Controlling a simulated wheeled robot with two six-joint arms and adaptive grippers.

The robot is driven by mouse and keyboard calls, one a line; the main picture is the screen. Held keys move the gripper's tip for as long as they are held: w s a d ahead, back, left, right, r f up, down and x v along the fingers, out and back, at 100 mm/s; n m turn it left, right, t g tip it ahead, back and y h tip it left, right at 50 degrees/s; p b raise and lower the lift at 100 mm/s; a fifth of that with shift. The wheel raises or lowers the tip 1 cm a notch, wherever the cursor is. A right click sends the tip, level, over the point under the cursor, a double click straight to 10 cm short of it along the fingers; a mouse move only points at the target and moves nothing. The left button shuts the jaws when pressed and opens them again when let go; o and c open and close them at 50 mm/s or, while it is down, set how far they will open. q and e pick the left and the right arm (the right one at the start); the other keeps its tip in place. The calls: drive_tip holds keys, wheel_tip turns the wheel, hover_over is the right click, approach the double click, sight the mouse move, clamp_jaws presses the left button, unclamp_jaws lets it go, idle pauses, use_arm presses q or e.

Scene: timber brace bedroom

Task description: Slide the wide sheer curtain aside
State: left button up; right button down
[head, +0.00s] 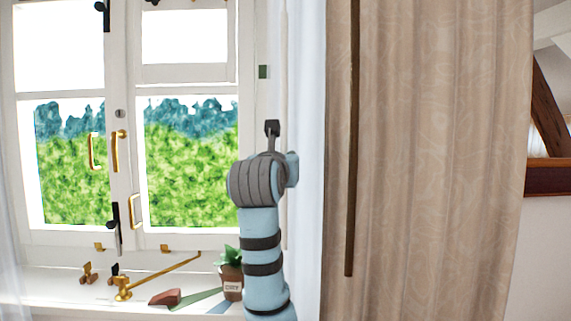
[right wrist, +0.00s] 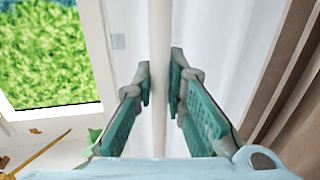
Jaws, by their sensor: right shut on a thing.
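A white sheer curtain (head: 311,120) hangs bunched in a narrow vertical strip between the window and the beige curtain. It also shows as pale folds in the right wrist view (right wrist: 215,45). A slim white wand (right wrist: 159,40) hangs upright in front of it, and shows in the head view (head: 284,60) too. My right gripper (right wrist: 160,85) is shut on the wand, with one finger pad on each side. In the head view its arm reaches up from below and largely hides the fingers. Another sheer strip (head: 9,255) hangs at the left edge. My left gripper is out of view.
The beige patterned curtain (head: 440,130) with a dark brown rod (head: 351,140) hangs to the right. The window (head: 190,160) has brass handles. The sill holds a potted plant (head: 231,278), a brass stay (head: 124,288) and a reddish-brown wedge (head: 166,297).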

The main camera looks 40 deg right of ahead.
drive_tip(key=c, duration=1.6)
unclamp_jaws()
drive_tip(key=shift+d, duration=0.15)
drive_tip(key=shift+s, duration=0.1)
drive_tip(key=v, duration=1.2)
